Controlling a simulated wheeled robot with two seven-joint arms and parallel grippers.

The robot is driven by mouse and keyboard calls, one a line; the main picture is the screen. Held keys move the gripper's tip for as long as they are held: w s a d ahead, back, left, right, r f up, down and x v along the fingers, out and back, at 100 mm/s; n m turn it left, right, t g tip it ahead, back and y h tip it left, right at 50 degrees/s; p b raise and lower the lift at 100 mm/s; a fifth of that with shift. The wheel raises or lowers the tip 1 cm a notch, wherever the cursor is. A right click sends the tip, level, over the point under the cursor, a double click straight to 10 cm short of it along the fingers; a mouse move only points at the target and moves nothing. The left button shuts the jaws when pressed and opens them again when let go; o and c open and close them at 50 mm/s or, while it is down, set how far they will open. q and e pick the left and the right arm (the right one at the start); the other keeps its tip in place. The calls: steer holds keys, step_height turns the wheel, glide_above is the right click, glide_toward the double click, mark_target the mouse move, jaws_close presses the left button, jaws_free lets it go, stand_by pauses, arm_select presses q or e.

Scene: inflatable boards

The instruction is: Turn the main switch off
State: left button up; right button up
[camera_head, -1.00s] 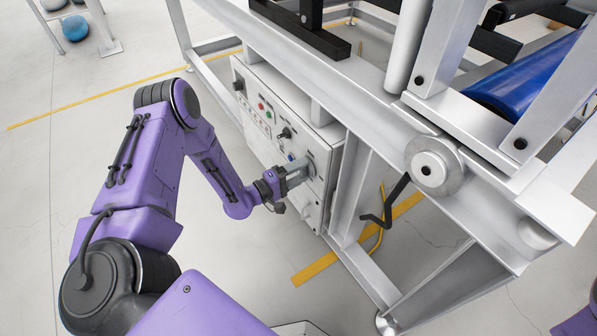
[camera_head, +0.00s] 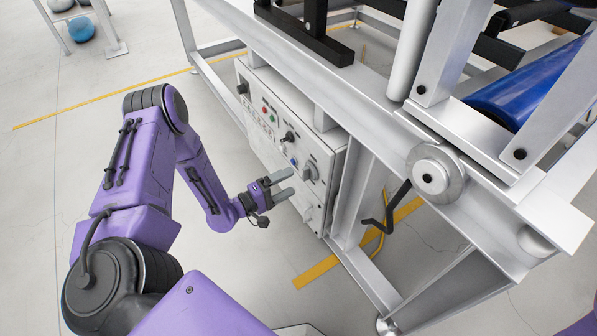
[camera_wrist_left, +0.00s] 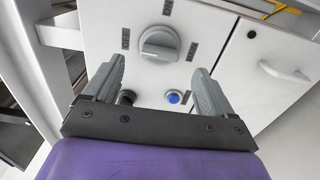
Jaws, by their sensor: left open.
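The main switch is a grey rotary knob (camera_wrist_left: 159,44) on the white control panel, in the upper middle of the left wrist view, with small dark labels around it. My left gripper (camera_head: 285,184) is open and empty, a short way out from the panel. In the wrist view its fingers (camera_wrist_left: 160,75) lie apart below the knob. My right gripper is out of view.
A blue button (camera_wrist_left: 173,97) and a black knob (camera_wrist_left: 127,97) sit near the switch. A metal frame (camera_head: 375,110) stands over the panel, with a hand crank (camera_head: 388,212) to the right. The floor left of the panel is clear.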

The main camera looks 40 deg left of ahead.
arm_select(q)
steer(key=shift+v, duration=2.4)
